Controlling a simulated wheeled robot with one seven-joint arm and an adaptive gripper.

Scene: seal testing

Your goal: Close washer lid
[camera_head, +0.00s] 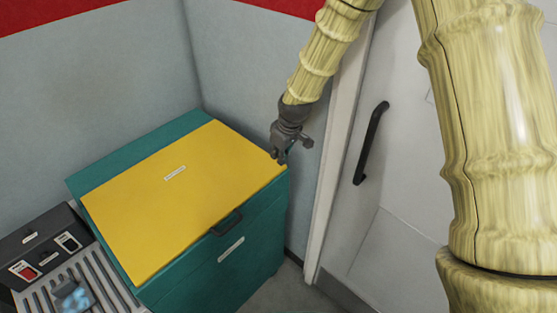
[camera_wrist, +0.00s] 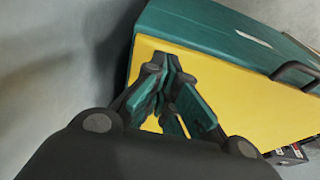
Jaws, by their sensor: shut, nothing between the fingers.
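The washer (camera_head: 226,262) is a teal box with a flat yellow lid (camera_head: 170,215) on top. The lid lies down over the box and looks closed; a small gap cannot be ruled out. A dark handle (camera_head: 226,223) sits at the lid's front edge, and it also shows in the wrist view (camera_wrist: 296,72). My gripper (camera_head: 279,160) is at the lid's right corner, pointing down, shut and empty. In the wrist view its fingertips (camera_wrist: 172,66) are over the yellow lid (camera_wrist: 225,92); whether they touch it is unclear.
A grey machine with a ribbed tray (camera_head: 70,268) and switches stands left of the washer. A white door (camera_head: 400,215) with a black handle (camera_head: 371,143) is at the right. Grey walls close off the back. Some floor is free in front of the washer.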

